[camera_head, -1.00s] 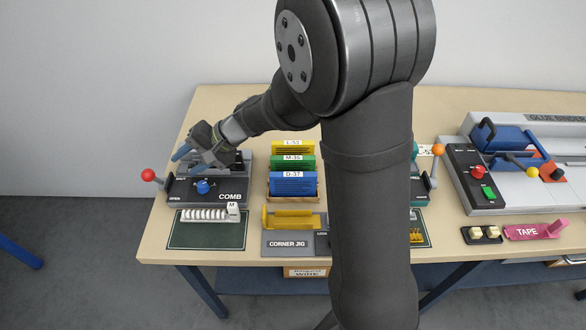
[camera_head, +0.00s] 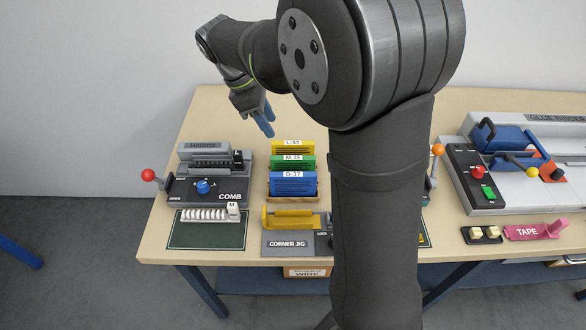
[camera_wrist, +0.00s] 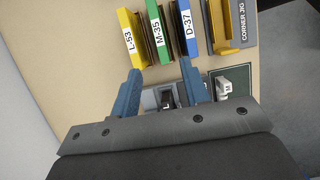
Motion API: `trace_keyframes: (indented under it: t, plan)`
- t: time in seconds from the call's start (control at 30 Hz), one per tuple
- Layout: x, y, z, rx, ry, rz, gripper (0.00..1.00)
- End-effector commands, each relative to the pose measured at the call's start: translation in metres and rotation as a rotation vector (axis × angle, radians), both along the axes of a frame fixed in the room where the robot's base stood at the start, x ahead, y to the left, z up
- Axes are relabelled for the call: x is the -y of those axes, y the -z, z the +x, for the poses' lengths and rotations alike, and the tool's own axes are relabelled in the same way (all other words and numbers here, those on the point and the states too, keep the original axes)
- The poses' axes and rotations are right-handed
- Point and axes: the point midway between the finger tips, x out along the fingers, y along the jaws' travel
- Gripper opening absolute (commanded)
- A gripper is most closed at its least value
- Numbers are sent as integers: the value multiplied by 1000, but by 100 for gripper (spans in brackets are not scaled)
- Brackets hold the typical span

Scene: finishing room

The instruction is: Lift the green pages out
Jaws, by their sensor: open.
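The green pages (camera_head: 293,162), labelled M-35, stand in a holder between the yellow pages (camera_head: 292,147), labelled L-53, and the blue pages (camera_head: 293,184), labelled D-37. In the wrist view the green pages (camera_wrist: 157,33) are upper centre, between yellow (camera_wrist: 131,38) and blue (camera_wrist: 186,31). My gripper (camera_head: 265,126) is above and to the left of the pages, pointing down. In the wrist view my open gripper (camera_wrist: 160,86) has nothing between its fingers, and the page sets lie beyond the fingertips.
The comb machine (camera_head: 208,187) with a red-knobbed lever stands left of the pages. A green mat (camera_head: 200,236) with a white comb and the yellow corner jig (camera_head: 290,220) lie in front. My arm hides the table to the right of the pages.

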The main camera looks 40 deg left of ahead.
Motion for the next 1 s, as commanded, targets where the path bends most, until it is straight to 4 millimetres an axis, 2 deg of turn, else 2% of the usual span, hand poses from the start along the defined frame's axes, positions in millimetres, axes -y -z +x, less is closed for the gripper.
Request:
trace_keyframes:
  t: [0.07, 0.17, 0.4, 0.6, 0.87, 1.0]
  plan:
    - [2, 2, 4, 13, -9, -9, 42]
    - [7, 15, 9, 14, -9, -13, 42]
    - [21, 65, 22, 11, -7, -13, 42]
    - [30, 98, 32, 13, -7, -11, 42]
    - [35, 116, 37, 12, -7, -9, 42]
    - [40, 136, 41, 11, -7, -12, 42]
